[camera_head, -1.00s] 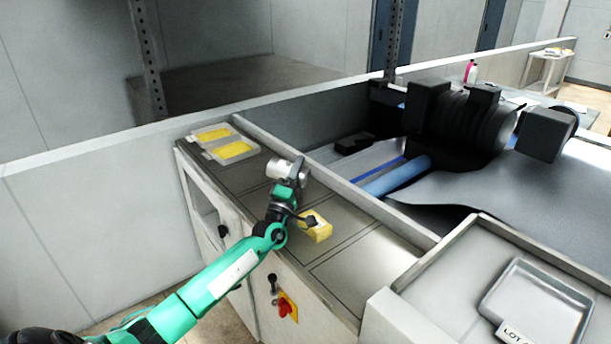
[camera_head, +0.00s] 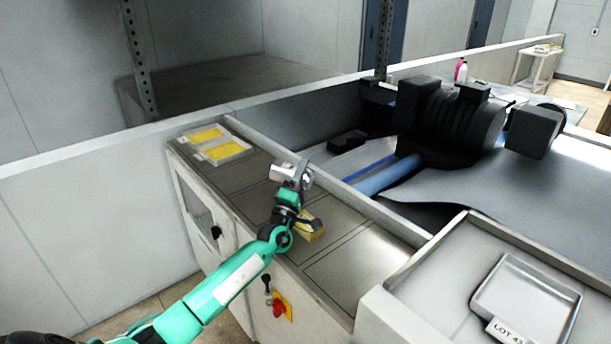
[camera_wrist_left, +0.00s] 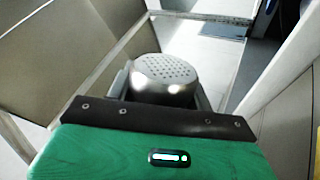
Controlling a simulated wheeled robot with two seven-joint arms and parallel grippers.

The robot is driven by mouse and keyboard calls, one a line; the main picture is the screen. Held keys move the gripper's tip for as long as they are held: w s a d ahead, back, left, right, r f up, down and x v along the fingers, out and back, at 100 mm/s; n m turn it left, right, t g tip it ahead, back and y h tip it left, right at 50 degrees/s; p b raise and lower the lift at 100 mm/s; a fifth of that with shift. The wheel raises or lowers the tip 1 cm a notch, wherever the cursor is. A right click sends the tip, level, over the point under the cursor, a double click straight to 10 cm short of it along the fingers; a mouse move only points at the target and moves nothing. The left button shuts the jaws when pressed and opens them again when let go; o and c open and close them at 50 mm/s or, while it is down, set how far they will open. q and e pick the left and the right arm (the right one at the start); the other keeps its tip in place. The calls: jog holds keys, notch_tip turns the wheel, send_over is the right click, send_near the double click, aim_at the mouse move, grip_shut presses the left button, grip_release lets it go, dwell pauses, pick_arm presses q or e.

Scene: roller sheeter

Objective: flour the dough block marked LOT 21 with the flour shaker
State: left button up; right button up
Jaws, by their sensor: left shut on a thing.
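My left gripper (camera_head: 304,180) is shut on the metal flour shaker (camera_head: 287,174), held above the counter. In the left wrist view the shaker's perforated round top (camera_wrist_left: 167,72) shows between the fingers. In the head view the shaker lies roughly sideways. A yellow dough block (camera_head: 312,229) rests on the counter just below and to the right of my left wrist, which partly hides it. No lot marking can be read on it. My right gripper is not in view.
A raised rail (camera_head: 345,190) separates the counter from the roller machine (camera_head: 455,120). At right is a metal tray (camera_head: 535,297) with a partly legible LOT label (camera_head: 507,332).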

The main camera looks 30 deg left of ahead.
aim_at(292, 171)
pick_arm(q)
jog(key=a, duration=0.1)
jog(key=a+b, duration=0.1)
jog(key=shift+s+a+f, duration=0.1)
jog(key=shift+s+a, duration=0.15)
jog(key=shift+a, duration=0.5)
jog(key=shift+d, duration=0.15)
